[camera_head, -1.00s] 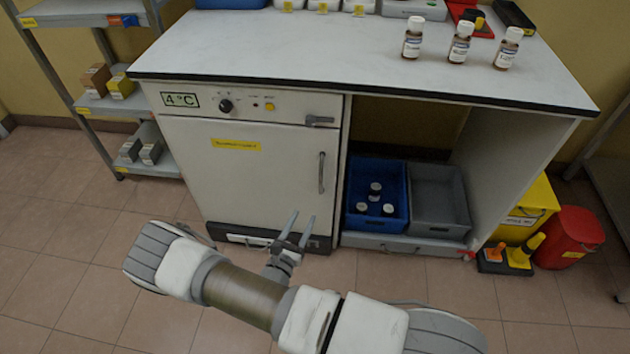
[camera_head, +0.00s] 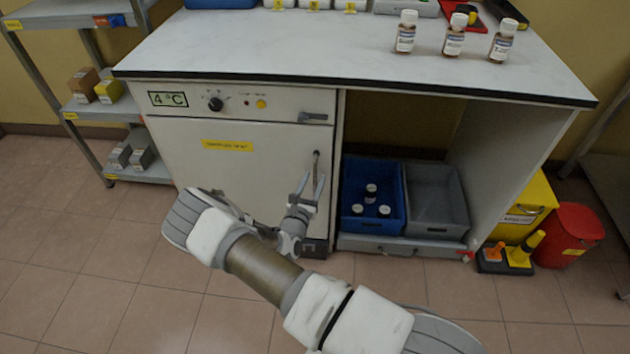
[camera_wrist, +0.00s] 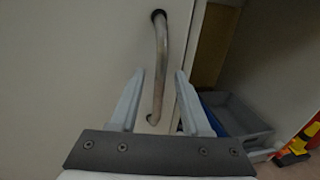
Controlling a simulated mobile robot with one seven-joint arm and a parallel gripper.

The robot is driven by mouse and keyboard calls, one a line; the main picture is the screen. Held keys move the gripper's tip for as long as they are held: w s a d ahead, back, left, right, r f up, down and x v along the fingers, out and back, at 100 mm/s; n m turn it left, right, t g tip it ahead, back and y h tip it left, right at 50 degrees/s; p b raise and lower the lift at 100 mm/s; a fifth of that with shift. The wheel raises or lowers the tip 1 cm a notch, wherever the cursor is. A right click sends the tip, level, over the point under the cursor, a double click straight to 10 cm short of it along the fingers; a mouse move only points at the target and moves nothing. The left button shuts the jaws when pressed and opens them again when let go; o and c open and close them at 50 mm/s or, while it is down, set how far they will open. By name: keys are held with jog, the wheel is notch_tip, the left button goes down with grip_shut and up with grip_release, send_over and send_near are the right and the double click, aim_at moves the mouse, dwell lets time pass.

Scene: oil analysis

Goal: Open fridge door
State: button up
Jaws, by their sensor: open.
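The white fridge (camera_head: 225,165) under the counter has its door shut, with a "4 °C" sign (camera_head: 168,99) on the panel above it. Its vertical metal handle (camera_head: 316,167) is on the right side of the door. The handle also shows in the wrist view (camera_wrist: 161,65). My gripper (camera_head: 314,180) is open in front of the lower part of the handle. In the wrist view the two fingers (camera_wrist: 155,88) stand either side of the handle's lower end. I cannot tell how deep the handle sits between them.
Right of the fridge, a blue crate (camera_head: 346,196) with several bottles and a grey crate (camera_head: 437,232) stand under the counter (camera_head: 300,55). A yellow bin (camera_head: 531,205) and red bin (camera_head: 572,238) stand further right. The floor before the fridge is clear apart from my arm.

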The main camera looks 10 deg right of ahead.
jog(key=shift+x, duration=0.85)
grip_shut()
dwell(0.8)
